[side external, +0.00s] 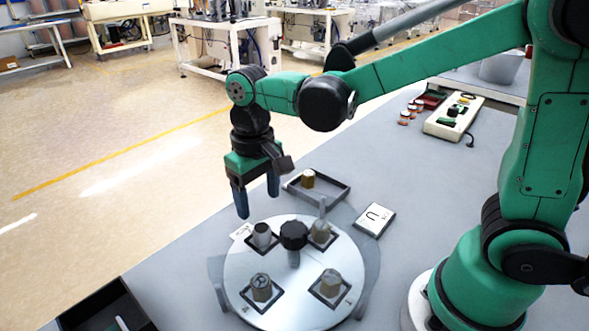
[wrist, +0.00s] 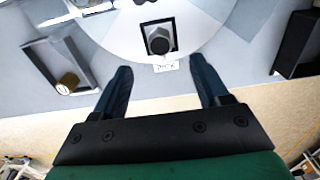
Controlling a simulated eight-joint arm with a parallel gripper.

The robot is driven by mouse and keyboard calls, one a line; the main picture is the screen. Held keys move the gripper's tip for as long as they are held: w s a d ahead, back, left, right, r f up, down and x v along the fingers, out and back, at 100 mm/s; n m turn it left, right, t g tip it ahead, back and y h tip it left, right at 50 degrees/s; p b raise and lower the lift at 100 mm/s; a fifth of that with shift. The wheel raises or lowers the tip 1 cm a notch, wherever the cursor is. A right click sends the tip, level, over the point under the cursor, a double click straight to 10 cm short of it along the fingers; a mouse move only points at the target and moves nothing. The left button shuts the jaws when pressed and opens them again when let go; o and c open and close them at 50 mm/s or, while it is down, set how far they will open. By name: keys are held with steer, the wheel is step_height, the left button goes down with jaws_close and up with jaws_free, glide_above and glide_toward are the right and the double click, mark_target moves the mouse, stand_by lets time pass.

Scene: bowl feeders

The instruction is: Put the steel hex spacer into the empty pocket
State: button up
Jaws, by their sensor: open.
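A round pale dial plate (side external: 296,262) with a black centre knob (side external: 293,235) has dark square-framed pockets. A grey steel piece (side external: 262,235) stands upright in the far-left pocket. In the wrist view this piece (wrist: 158,42) looks six-sided from above. Brownish-grey pieces stand in the far-right (side external: 321,232), front-left (side external: 261,288) and front-right (side external: 330,283) pockets. I see no clearly empty pocket. My gripper (side external: 256,199) is open and empty, pointing down above the plate's far-left edge. In the wrist view its fingertips (wrist: 161,72) are wide apart, short of the steel piece.
A grey open tray (side external: 335,199) with a brass piece (side external: 308,178) lies behind the plate. A black bin (side external: 108,306) is at front left. A pale control box (side external: 453,118) and small jars (side external: 410,112) are further back.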

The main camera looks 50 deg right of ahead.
mark_target(263, 228)
step_height(263, 228, up, 5)
steer(key=s+d+t, duration=0.1)
steer(key=d+t, duration=0.1)
steer(key=s+d+t, duration=0.2)
steer(key=s+d+f+t, duration=0.1)
steer(key=d+t, duration=0.1)
steer(key=shift+s+d, duration=0.15)
steer(key=shift+s, duration=0.05)
steer(key=shift+s+d+f+t, duration=0.25)
steer(key=shift+d+t, duration=0.1)
steer(key=shift+t, duration=0.25)
